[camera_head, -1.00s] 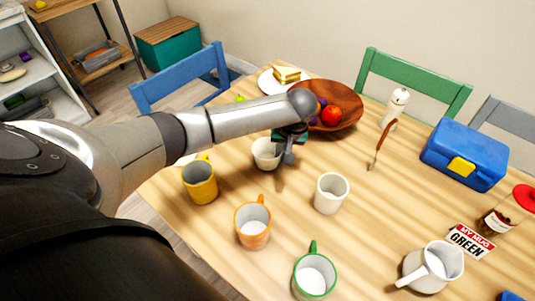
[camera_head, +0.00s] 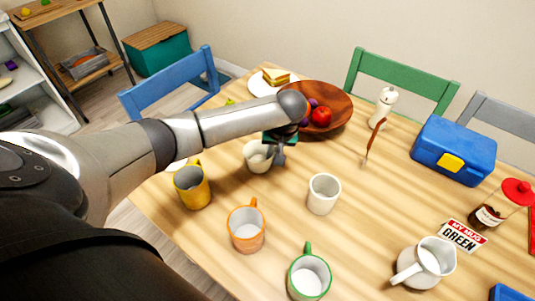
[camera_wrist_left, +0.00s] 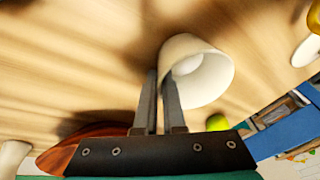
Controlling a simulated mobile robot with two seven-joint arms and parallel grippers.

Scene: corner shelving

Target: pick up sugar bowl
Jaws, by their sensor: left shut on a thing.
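A small white handleless bowl (camera_head: 255,157), which I take to be the sugar bowl, is at the left-middle of the wooden table. My left gripper (camera_head: 280,155) is at its right edge. In the left wrist view the bowl (camera_wrist_left: 208,65) lies against the fingers of my left gripper (camera_wrist_left: 164,78), which are shut on its wall, one finger at its open side. I cannot tell whether its base touches the table. A second white handleless cup (camera_head: 323,195) stands to the right, apart from the gripper. My right gripper is not in view.
A yellow mug (camera_head: 192,187), an orange mug (camera_head: 246,226) and a green-handled mug (camera_head: 309,278) stand nearer. A wooden fruit bowl (camera_head: 340,100) is close behind the gripper. A white pitcher (camera_head: 427,262) and blue lunchbox (camera_head: 440,145) are right. Bare table lies right of the second cup.

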